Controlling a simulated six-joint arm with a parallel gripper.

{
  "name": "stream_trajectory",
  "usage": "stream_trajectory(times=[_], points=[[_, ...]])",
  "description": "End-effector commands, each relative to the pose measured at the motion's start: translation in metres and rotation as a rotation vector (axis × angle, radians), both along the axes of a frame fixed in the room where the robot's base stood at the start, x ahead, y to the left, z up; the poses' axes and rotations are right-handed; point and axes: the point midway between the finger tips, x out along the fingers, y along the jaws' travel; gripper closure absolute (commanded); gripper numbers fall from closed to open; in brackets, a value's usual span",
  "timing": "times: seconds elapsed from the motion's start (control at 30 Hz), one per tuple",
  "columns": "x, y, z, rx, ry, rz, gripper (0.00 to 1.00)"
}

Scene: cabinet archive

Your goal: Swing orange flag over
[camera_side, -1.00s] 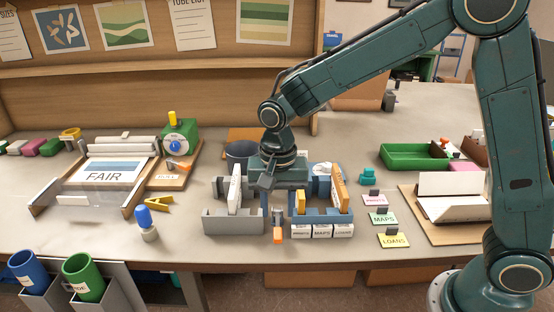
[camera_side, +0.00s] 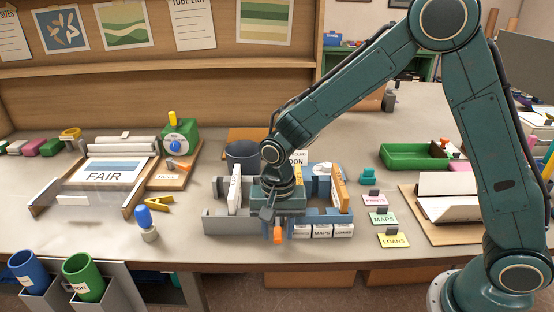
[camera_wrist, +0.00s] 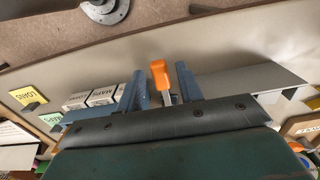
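A small orange flag (camera_side: 278,236) stands at the front of the low rack, in the gap between the grey left part (camera_side: 228,226) and the blue right part (camera_side: 326,215). In the wrist view the orange flag (camera_wrist: 159,74) rises on a grey stem. My gripper (camera_side: 277,222) is over this gap, pointing down, its body hiding part of the rack. In the wrist view my gripper (camera_wrist: 162,88) has one blue finger on each side of the flag, with clear space on both sides. It is open and not closed on the flag.
White boxes (camera_side: 322,231) labelled MAPS and LOANS stand right of the flag. White folders (camera_side: 235,188) and orange folders (camera_side: 339,187) stand in the rack. Label cards (camera_side: 393,239) lie to the right. A blue-topped stamp (camera_side: 146,222) stands on clear table to the left.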

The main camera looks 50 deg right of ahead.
Motion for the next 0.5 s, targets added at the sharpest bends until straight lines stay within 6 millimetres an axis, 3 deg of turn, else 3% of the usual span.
stream_trajectory(times=[0.5], points=[[-0.0001,-0.0003,-0.0070,0.000,0.001,0.000,0.64]])
